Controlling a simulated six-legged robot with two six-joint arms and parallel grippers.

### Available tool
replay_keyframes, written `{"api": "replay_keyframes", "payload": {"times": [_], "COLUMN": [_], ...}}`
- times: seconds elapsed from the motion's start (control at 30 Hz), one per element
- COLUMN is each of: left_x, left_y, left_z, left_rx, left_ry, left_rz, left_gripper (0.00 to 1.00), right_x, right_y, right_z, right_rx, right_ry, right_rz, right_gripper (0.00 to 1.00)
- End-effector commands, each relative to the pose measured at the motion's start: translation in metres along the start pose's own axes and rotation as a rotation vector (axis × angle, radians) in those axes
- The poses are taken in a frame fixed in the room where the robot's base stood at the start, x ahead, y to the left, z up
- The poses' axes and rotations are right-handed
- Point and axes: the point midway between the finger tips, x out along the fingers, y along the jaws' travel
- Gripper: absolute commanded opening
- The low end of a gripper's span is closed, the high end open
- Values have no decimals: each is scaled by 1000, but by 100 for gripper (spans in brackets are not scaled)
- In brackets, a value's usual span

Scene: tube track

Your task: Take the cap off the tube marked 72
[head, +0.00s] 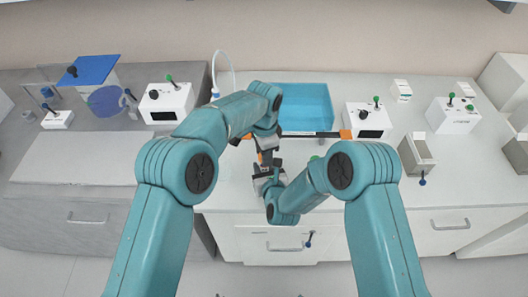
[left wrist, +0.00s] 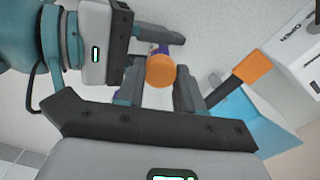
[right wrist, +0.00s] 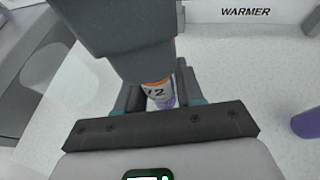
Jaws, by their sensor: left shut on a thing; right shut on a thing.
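The tube (right wrist: 160,95) shows in the right wrist view with a white label, part of a number ending in 2, and purple below. Its orange cap (left wrist: 160,71) shows end-on in the left wrist view. My left gripper (head: 264,153) is shut on the cap, above my right gripper (head: 267,177), which is shut on the tube's body. An orange edge shows at the tube's top in the right wrist view, just under my left gripper (right wrist: 128,45). My fingers hide most of the tube, and I cannot tell whether cap and tube are apart.
A blue tray (head: 303,100) stands behind the grippers, with a dark orange-ended bar (head: 312,134) along its front. White switch boxes stand left (head: 168,102) and right (head: 367,119). A purple object (right wrist: 307,123) is at the right in the right wrist view.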

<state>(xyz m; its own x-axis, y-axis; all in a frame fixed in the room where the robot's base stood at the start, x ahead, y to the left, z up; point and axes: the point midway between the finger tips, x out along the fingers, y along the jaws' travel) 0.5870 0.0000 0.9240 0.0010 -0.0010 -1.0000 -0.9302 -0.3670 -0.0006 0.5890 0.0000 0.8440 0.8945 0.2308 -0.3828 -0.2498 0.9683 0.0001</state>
Motion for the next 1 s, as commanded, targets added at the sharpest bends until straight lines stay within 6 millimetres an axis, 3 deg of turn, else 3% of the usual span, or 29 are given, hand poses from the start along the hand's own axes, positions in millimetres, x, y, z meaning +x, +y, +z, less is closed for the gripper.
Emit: {"api": "replay_keyframes", "payload": {"times": [0.6, 0.8, 1.0], "left_x": [-1, -2, -2], "left_y": [0, 0, 0], "left_z": [0, 0, 0], "left_rx": [-1678, -1977, -1984], "left_ry": [0, 0, 0], "left_rz": [-3, -4, -4], "left_gripper": [0, 0, 0], "right_x": [0, 0, 0], "right_y": [0, 0, 0], "right_z": [0, 0, 0], "right_rx": [0, 1, 0], "right_ry": [0, 0, 0], "right_rz": [-1, -1, -1], "right_gripper": [0, 0, 0]}}
